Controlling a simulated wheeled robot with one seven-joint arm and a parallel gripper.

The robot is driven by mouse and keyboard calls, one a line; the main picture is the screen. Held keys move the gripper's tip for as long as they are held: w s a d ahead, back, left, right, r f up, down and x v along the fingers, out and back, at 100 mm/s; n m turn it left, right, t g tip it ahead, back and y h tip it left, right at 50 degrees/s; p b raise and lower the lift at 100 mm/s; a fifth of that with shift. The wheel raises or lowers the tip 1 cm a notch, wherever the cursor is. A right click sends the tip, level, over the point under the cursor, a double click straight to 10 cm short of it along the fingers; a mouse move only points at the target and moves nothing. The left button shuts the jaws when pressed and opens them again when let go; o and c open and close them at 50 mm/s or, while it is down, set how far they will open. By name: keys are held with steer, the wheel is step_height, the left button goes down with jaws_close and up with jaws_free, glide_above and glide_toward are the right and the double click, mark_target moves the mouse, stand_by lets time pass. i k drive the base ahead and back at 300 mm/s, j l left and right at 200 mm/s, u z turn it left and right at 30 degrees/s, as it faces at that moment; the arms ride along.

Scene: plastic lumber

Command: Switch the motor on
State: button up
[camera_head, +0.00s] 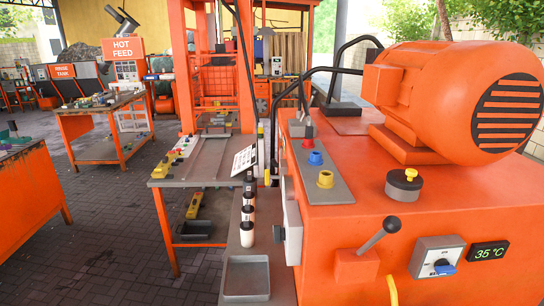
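A large orange motor (450,95) with a black slotted end cover sits on an orange machine housing (350,215) at the right. A grey switch box with a blue handle (440,260) is on the housing's front face, at the lower right. A yellow-topped knob on a dark base (404,182) stands on the housing top. Which control belongs to the motor cannot be told. My gripper is not in view.
A display (488,251) reads about 36 °C. A grey panel (317,167) carries red, blue and yellow knobs. A narrow grey shelf (237,240) holds several dark and white cylinders and a grey tray (246,277). Open paved floor (110,240) lies at the left.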

mark_target(279, 233)
steer(key=j, duration=0.55)
steer(key=i+j, duration=0.2)
steer(key=j, duration=0.25)
steer(key=i+j+u, duration=0.15)
steer(key=j, duration=0.3)
steer(key=i+j, duration=0.25)
steer(key=j, duration=0.2)
steer(key=i+j+u, duration=0.15)
steer(key=j, duration=0.25)
steer(key=i+j, duration=0.3)
steer(key=j+u, duration=0.05)
steer(key=j, duration=0.1)
